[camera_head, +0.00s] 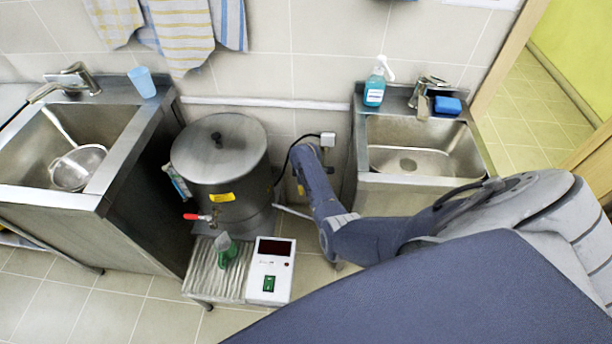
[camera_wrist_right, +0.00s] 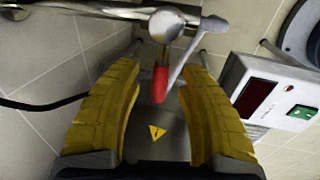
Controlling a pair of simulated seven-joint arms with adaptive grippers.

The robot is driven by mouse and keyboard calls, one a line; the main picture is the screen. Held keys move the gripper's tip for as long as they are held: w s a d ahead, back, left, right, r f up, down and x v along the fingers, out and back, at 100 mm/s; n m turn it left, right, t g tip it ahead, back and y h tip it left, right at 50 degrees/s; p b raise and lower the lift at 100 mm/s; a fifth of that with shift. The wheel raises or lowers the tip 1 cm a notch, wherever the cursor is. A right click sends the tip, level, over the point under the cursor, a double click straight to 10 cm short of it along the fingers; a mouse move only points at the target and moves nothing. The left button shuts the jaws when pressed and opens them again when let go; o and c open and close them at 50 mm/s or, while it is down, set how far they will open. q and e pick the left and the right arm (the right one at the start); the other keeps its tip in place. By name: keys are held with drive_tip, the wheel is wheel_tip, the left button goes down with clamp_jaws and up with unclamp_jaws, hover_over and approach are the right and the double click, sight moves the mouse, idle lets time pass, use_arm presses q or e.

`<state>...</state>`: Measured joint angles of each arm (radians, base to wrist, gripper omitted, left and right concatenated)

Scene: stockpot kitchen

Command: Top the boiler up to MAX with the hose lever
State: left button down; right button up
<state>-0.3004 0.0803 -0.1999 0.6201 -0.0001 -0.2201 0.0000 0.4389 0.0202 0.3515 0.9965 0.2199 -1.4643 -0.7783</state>
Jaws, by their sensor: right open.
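The boiler (camera_head: 205,170) is a steel drum with a lid, a yellow label and a red-handled tap (camera_head: 192,216) at its front. The lid is on, and I cannot see the water level. A control box (camera_head: 268,270) stands before it and also shows in the right wrist view (camera_wrist_right: 240,80), with a dark display and green switch. In the right wrist view, a metal valve with a lever with a red grip (camera_wrist_right: 160,84) lies ahead. My right gripper (camera_wrist_right: 163,75) is open, its yellow fingers either side of that grip; contact is unclear. My left gripper is out of view.
A sink with a strainer (camera_head: 80,167) is at left, with a blue cup (camera_head: 142,82) on its edge. A second sink (camera_head: 420,150) is at right, with a soap bottle (camera_head: 375,86) and sponge (camera_head: 447,105). A green object (camera_head: 225,250) lies on the ribbed stand (camera_head: 205,280).

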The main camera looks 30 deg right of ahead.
clamp_jaws()
drive_tip(key=shift+s, duration=0.1)
idle(0.3)
drive_tip(key=shift+s+a+f+n+y, duration=0.15)
drive_tip(key=shift+s+n, duration=0.3)
drive_tip(key=shift+n, duration=0.55)
drive_tip(key=shift+s+a+r+n+y, duration=0.15)
drive_tip(key=shift+s+n, duration=0.35)
drive_tip(key=shift+n, duration=0.5)
drive_tip(key=shift+s+a+f+n+y, duration=0.1)
drive_tip(key=shift+s+a+n+y, duration=0.25)
drive_tip(key=shift+n, duration=0.65)
drive_tip(key=shift+s+d, duration=0.1)
drive_tip(key=shift+s, duration=0.05)
unclamp_jaws()
drive_tip(key=r, duration=0.4)
drive_tip(key=s+r, duration=0.1)
drive_tip(key=r, duration=0.3)
drive_tip(key=s+r, duration=0.1)
drive_tip(key=r, duration=0.3)
